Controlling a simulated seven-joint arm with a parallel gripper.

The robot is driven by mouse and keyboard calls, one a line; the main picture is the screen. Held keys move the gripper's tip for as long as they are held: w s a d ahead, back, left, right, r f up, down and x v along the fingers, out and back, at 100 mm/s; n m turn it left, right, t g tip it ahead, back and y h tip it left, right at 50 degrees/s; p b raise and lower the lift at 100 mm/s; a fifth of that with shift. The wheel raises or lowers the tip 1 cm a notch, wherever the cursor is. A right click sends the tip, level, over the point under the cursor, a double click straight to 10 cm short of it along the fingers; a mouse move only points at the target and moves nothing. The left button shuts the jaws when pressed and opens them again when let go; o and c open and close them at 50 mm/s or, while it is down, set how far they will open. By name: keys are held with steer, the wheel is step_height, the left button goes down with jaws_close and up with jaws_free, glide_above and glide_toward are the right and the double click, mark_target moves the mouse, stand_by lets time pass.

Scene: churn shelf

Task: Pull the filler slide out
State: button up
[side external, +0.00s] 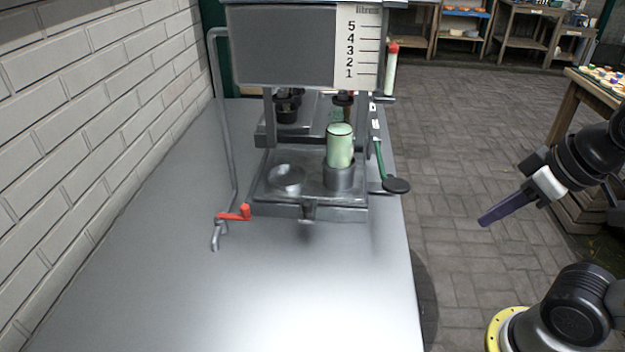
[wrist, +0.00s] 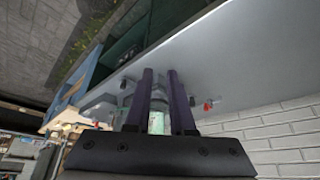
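The filler slide (side external: 300,212) is a grey metal plate under the tank, with a small dark pull tab (side external: 308,213) at its front edge. It carries an empty round cup (side external: 286,178) on the left and a cup (side external: 339,178) on the right. A pale green container (side external: 340,150) stands upright in the right cup. My gripper (side external: 482,222) is right of the bench, well apart from the slide, its purple fingers pointing left and down. In the wrist view, its fingers (wrist: 160,72) are apart with a clear gap and nothing held. The tab cannot be made out in the wrist view.
The grey tank (side external: 290,48) with a litre scale hangs above the slide. A red-handled tap (side external: 235,214) is at front left and a green lever with a black pad (side external: 396,185) at right. The bench (side external: 240,300) is clear in front; a brick wall (side external: 90,100) borders its left.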

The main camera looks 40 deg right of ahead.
steer(key=o, duration=0.5)
steer(key=r, duration=0.2)
steer(key=w+r, duration=0.1)
steer(key=shift+r+m, duration=0.3)
steer(key=shift+r, duration=0.1)
steer(key=shift+c, duration=0.2)
steer(key=shift+g, duration=0.3)
steer(key=w+r, duration=0.2)
steer(key=r, duration=0.1)
steer(key=w+r, duration=0.1)
steer(key=r, duration=0.1)
steer(key=shift+w+a, duration=0.3)
steer(key=shift+w, duration=0.05)
steer(key=w+a+r+g, duration=0.1)
steer(key=w+r, duration=0.3)
steer(key=w, duration=0.1)
steer(key=g, duration=0.4)
glide_above(307, 202)
step_height(307, 202, down, 9)
steer(key=shift+n, duration=0.4)
step_height(307, 202, down, 13)
steer(key=shift+f, duration=0.15)
